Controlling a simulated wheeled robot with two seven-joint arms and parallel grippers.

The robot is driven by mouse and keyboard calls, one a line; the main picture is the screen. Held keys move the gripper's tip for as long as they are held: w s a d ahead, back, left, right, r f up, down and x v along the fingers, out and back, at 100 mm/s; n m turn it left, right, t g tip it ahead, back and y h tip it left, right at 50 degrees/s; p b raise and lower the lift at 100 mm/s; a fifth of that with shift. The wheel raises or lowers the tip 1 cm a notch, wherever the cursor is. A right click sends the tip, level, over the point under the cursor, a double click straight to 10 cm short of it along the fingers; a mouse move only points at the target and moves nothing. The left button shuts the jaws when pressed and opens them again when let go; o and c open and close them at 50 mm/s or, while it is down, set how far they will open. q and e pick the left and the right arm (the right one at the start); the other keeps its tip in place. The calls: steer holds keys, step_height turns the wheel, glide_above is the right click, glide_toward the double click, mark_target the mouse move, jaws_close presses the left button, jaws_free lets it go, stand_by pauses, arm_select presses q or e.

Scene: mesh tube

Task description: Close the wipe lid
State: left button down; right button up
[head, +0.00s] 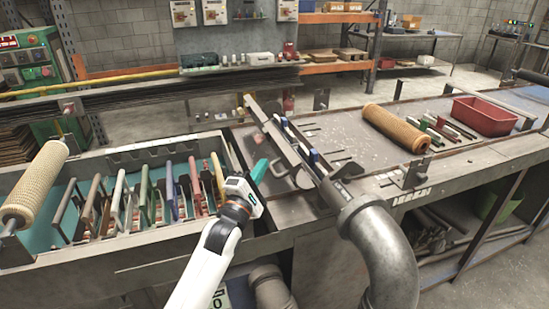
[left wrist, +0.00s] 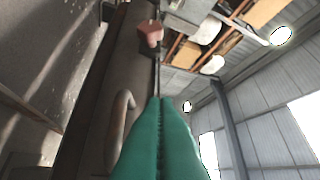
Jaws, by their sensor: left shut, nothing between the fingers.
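My left gripper (head: 260,172) is shut and empty, its green fingers pointing up and right over the front of the bench. In the left wrist view the two green fingers (left wrist: 164,103) lie together with nothing between them. A long narrow metal bar (head: 276,138), which looks like the wipe lid, stands tilted just beyond and right of the fingertips. A visible gap seems to separate them, though I cannot tell contact for sure. In the left wrist view a curved handle (left wrist: 124,106) and a reddish-brown knob (left wrist: 150,33) show near the fingers. My right gripper is not in view.
A tank (head: 130,254) with several coloured plates stands at the left, with a mesh roll (head: 36,182) at its end. Another mesh roll (head: 396,128) and a red bin (head: 484,117) lie on the bench at right. A thick grey pipe (head: 385,240) rises in front.

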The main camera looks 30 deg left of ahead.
mark_target(275, 172)
arm_select(q)
steer(key=w+d, duration=0.1)
steer(key=r, duration=0.1)
steer(key=w+d+p, duration=0.1)
steer(key=shift+w+d+r, duration=0.25)
steer(key=shift+w+d, duration=0.05)
steer(key=shift+w, duration=0.05)
